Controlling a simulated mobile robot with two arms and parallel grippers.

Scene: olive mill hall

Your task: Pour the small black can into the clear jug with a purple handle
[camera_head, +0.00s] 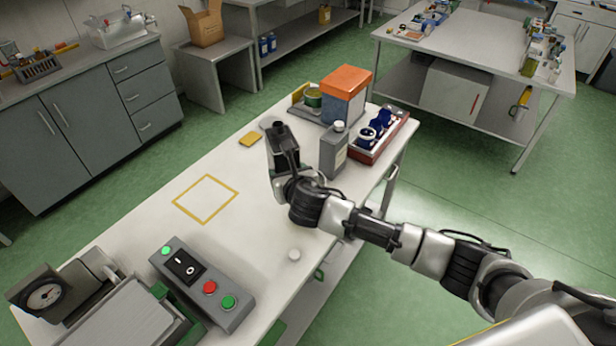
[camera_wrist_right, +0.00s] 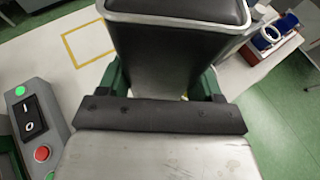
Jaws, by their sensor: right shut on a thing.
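My right gripper (camera_head: 280,172) is shut on the small black can (camera_head: 278,133) above the far part of the white table. In the right wrist view the dark can (camera_wrist_right: 168,50), with a pale metal rim, sits between the fingers of my right gripper (camera_wrist_right: 165,85). The can looks roughly upright. My gripper and wrist hide part of it in the head view. I cannot make out a clear jug with a purple handle in either view. My left gripper is not in view.
On the white table (camera_head: 262,240) stand a grey can (camera_head: 333,152), an orange-topped box (camera_head: 345,95), a red tray (camera_head: 372,153) with blue items and a button box (camera_head: 200,283). A yellow square outline (camera_head: 206,220) is bare. A loaded table (camera_head: 470,45) stands farther back.

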